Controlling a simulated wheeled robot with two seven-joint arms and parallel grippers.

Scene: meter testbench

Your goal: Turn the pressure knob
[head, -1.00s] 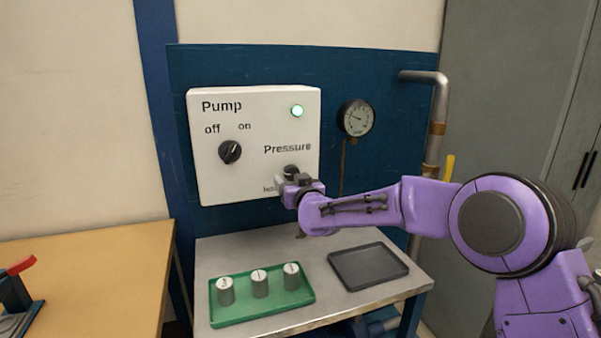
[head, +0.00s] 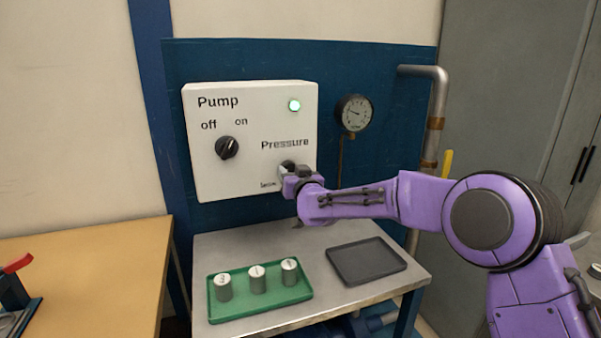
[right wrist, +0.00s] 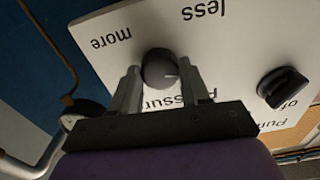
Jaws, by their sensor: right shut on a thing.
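The white control box (head: 215,180) is on the blue panel, with a lit green lamp (head: 294,105). The dark round pressure knob (head: 287,165) is at its lower right, partly hidden by my right gripper (head: 288,176). In the right wrist view the knob (right wrist: 160,69) sits between the two grey fingers of my right gripper (right wrist: 158,85), which is shut on it. A light mark shows on the knob's rim. The pump knob (head: 227,147) points toward "on". The round gauge (head: 355,113) hangs right of the box. My left gripper is not in view.
Below the box, a metal table (head: 325,300) holds a green tray (head: 220,312) with three metal cylinders and an empty dark tray (head: 367,262). A grey pipe (head: 440,110) runs at the right. A wooden table (head: 90,280) stands at the left.

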